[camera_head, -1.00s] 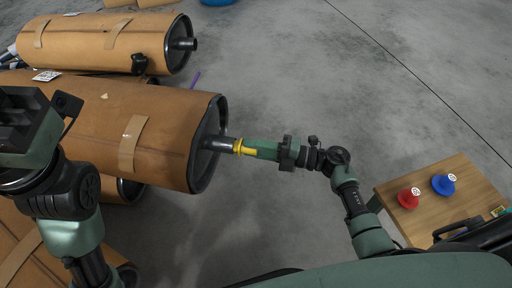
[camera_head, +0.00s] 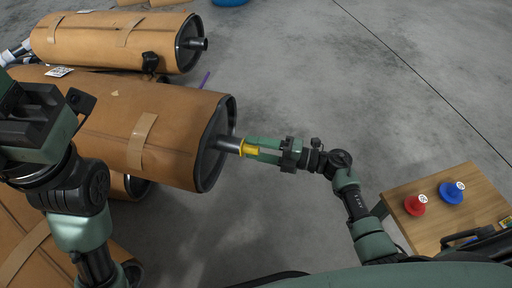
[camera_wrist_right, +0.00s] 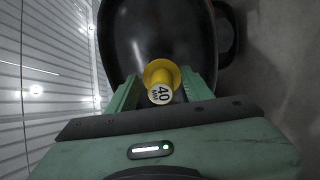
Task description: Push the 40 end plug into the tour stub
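The yellow 40 end plug (camera_head: 249,148) sits at the open end of the grey tour stub (camera_head: 228,144), which sticks out of the dark end cap of the middle muffler (camera_head: 175,125). Its yellow flange still shows outside the stub; how deep it sits is hidden. In the right wrist view, the plug (camera_wrist_right: 161,82) shows its white "40" label facing me. My right gripper (camera_head: 258,149) is open, its green fingers on either side of the plug with gaps. My left gripper (camera_head: 38,125) is over the mufflers at the left; its fingers cannot be made out.
Another wrapped muffler (camera_head: 115,42) lies behind. A wooden table (camera_head: 425,230) at the right holds a red plug (camera_head: 415,205) and a blue plug (camera_head: 451,193). The grey floor (camera_head: 310,80) is clear.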

